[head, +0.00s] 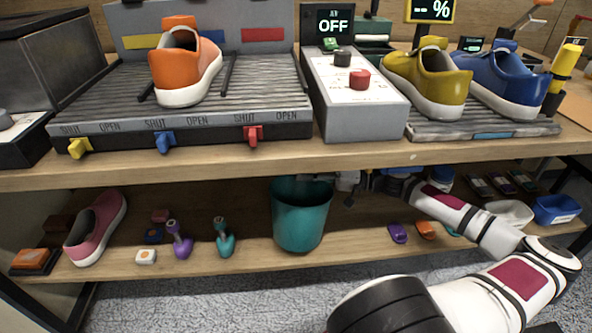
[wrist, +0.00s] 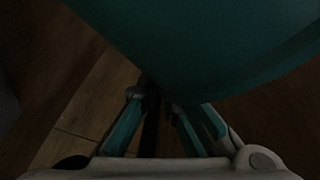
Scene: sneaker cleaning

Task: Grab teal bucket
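The teal bucket (head: 301,220) stands upright on the lower shelf, near its front edge, in the middle of the head view. In the dark wrist view the bucket (wrist: 210,45) fills the upper middle and right, close to my fingers. My gripper (head: 345,184) is at the right side of the bucket's rim, partly hidden behind it. In the wrist view my gripper (wrist: 160,102) has its fingertips close together at the bucket's lower edge. Whether they grip the wall or only lie beside it cannot be told.
The upper shelf (head: 330,157) lies just above the bucket and my forearm. Purple and teal brushes (head: 180,240) and a pink shoe (head: 96,228) stand left of the bucket. Purple and orange small items (head: 398,233) lie right of it. A blue bin (head: 556,210) is far right.

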